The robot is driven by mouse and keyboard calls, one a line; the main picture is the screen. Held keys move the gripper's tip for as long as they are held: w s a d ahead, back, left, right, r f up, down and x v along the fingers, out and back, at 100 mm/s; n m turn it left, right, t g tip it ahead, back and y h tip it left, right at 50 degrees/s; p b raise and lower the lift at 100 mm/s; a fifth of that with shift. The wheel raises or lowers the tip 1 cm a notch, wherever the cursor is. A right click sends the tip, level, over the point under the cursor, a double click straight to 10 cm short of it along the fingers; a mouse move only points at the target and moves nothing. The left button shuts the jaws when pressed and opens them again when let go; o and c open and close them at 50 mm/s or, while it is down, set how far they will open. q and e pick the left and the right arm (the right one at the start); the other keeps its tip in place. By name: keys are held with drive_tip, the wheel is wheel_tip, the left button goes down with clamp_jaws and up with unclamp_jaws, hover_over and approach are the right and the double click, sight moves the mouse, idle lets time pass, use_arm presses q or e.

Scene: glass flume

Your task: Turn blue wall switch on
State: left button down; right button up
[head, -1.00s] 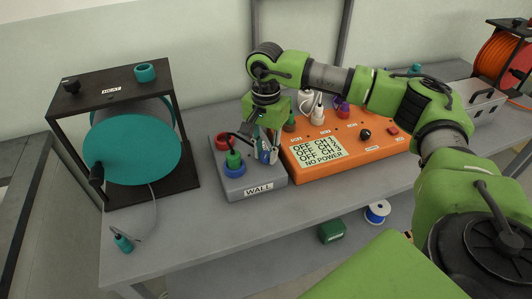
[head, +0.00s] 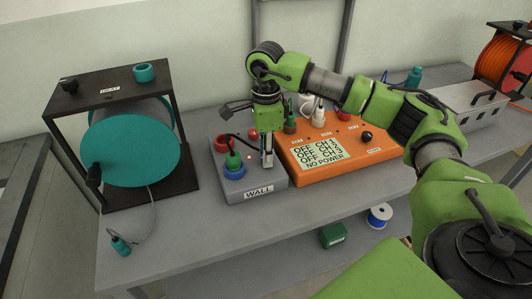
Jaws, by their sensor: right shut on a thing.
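The grey box labelled WALL (head: 237,185) sits on the bench left of the orange unit. My right gripper (head: 267,160) points down over the right part of this box, with its fingers close together on the blue switch. The switch is hidden behind the fingers now, so its position cannot be read. A small red light (head: 249,157) glows on the box beside the fingers. A green plug (head: 233,161) stands in a blue ring socket (head: 234,172) on the box's left part. My left gripper is not in view.
The orange unit (head: 367,155) right of the box has a display (head: 320,153) reading OFF on its channels and NO POWER. A black-framed teal reel marked HEAT (head: 131,148) stands at left. A loose teal plug (head: 120,246) lies at the bench's front left.

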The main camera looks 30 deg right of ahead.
drive_tip(key=shift+m, duration=0.5)
drive_tip(key=o, duration=1.1)
drive_tip(key=shift+r, duration=0.15)
wheel_tip(320, 180, up, 12)
idle(0.4)
